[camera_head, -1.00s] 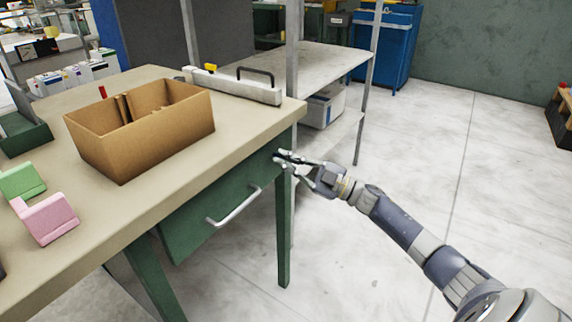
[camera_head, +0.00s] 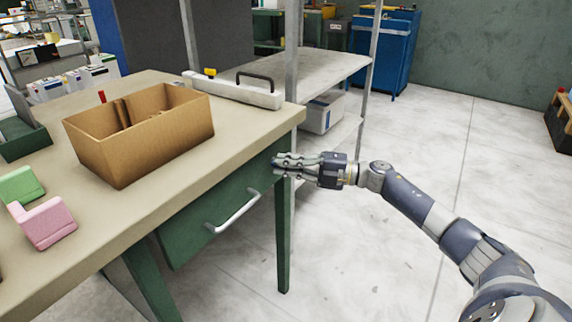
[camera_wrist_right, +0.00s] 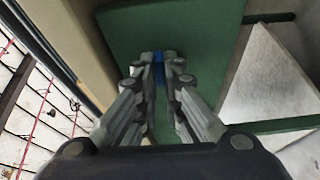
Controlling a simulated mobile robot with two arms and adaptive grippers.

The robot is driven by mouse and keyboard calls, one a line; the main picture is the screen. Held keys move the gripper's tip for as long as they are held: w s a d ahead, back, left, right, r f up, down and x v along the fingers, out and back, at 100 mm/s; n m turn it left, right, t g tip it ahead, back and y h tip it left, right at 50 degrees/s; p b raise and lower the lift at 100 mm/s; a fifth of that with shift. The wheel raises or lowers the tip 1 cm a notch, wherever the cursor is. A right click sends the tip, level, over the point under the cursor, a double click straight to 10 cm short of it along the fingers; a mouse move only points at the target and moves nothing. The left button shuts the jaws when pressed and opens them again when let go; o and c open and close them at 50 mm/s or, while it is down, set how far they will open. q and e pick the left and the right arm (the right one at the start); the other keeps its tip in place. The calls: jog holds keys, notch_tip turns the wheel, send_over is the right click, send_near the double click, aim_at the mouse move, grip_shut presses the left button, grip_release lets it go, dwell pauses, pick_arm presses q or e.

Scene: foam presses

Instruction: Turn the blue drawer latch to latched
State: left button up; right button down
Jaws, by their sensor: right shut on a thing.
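The blue drawer latch (camera_wrist_right: 158,72) shows as a narrow blue strip between my right fingertips in the right wrist view. My right gripper (camera_wrist_right: 158,62) is shut on it, and the fingers cover most of the latch. In the head view my right gripper (camera_head: 279,164) is at the green table front, right of the drawer handle, and hides the latch. The green drawer (camera_head: 190,232) with its pale bar handle (camera_head: 234,213) looks closed under the tabletop. The latch's exact angle is hard to tell. My left gripper is out of view.
An open cardboard box (camera_head: 140,150) stands on the beige tabletop (camera_head: 120,215). Pink (camera_head: 44,222) and green (camera_head: 20,186) blocks lie at the left. A grey shelf unit (camera_head: 320,70) stands behind the table.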

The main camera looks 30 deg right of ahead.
jog(key=shift+n, duration=0.5)
jog(key=c, duration=1.7)
grip_release()
jog(key=v, duration=1.2)
jog(key=shift+r, duration=0.2)
